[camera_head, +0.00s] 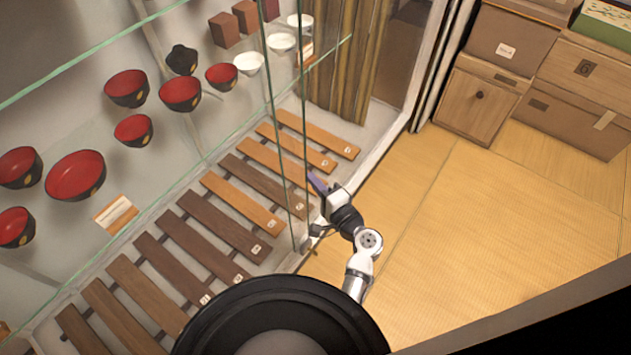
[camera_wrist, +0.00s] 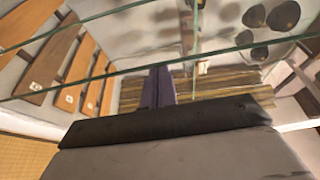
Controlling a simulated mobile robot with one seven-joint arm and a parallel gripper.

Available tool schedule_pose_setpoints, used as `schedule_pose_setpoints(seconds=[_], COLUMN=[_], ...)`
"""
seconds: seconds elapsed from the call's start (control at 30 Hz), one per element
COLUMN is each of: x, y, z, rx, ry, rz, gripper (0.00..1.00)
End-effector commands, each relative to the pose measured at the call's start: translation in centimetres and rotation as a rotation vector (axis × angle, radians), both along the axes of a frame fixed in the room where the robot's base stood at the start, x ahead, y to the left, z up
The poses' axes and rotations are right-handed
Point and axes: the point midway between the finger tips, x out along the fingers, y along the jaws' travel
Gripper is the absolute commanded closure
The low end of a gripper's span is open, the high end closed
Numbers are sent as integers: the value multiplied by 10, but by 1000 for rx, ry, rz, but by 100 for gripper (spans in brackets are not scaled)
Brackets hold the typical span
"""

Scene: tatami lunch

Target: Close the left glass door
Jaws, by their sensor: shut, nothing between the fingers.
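The left glass door (camera_head: 225,150) is a clear upright pane on the display case, with greenish vertical edges near the middle of the head view. A glass edge (camera_wrist: 196,40) also shows in the wrist view, just beyond the fingers. My gripper (camera_head: 316,184) is shut and empty, just right of the glass edges, low on the case. Its purple fingers also show in the wrist view (camera_wrist: 158,86). I cannot tell whether they touch the glass. The panes overlap in the picture, so which edge belongs to which pane is unclear.
Red-black bowls (camera_head: 76,175) and white cups (camera_head: 281,42) stand inside the case on glass. Wooden slats (camera_head: 240,203) line its bottom. Wooden boxes and a cabinet (camera_head: 478,98) stand at the upper right. The tatami floor (camera_head: 480,230) on the right is clear.

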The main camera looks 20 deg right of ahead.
Motion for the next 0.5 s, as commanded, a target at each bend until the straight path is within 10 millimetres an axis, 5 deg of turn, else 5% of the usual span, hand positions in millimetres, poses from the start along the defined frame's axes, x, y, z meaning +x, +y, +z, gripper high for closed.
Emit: schedule_pose_setpoints(seconds=[0.23,0.5], x=[0,1], y=[8,7], z=[15,81], rx=[1,1], ry=[0,-8], rz=[21,22], gripper=[100,100])
